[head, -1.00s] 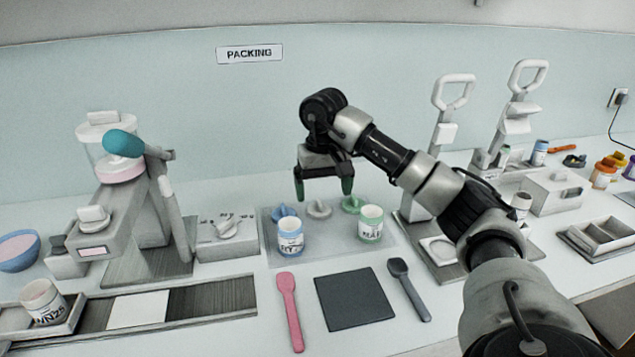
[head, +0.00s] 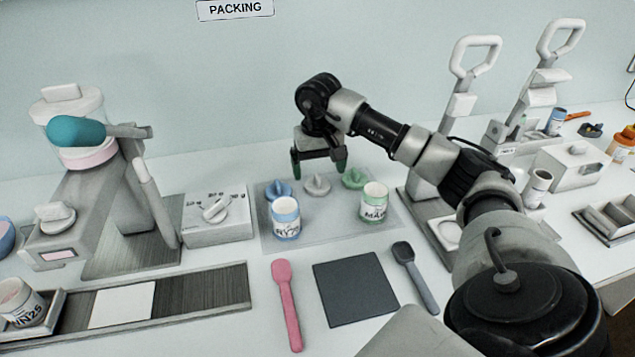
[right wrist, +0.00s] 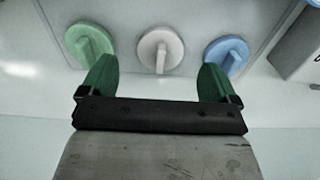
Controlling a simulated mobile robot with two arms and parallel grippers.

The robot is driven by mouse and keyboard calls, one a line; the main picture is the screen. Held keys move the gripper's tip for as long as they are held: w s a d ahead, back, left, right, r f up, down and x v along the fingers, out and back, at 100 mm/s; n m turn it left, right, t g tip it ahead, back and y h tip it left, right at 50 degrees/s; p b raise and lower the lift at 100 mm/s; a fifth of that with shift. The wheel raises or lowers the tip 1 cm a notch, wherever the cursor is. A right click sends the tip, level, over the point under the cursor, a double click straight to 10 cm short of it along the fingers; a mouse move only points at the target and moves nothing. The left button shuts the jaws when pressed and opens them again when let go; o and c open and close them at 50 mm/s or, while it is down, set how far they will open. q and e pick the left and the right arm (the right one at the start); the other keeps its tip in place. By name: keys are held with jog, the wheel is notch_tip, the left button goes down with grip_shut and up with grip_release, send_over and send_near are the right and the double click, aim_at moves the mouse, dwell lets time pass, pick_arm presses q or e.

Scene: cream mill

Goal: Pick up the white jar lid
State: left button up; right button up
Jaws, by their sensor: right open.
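The white jar lid (head: 317,184) has an upright grip tab and lies on a pale mat (head: 327,237) between a blue lid (head: 279,190) and a green lid (head: 354,178). It also shows in the right wrist view (right wrist: 160,50), framed between my fingers. My right gripper (head: 319,172) is open and empty, above and slightly behind the white lid, fingers pointing down. In the right wrist view the fingertips (right wrist: 158,68) spread on either side of the white lid, apart from it. My left gripper is not in view.
A blue-labelled jar (head: 286,219) and a green-labelled jar (head: 374,203) stand on the mat in front of the lids. A dial box (head: 217,218) stands to the left, a press (head: 440,215) to the right. A pink spatula (head: 286,305) lies in front.

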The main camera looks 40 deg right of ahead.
aim_at(318, 179)
jog(key=shift+f, duration=1.8)
jog(key=c, duration=1)
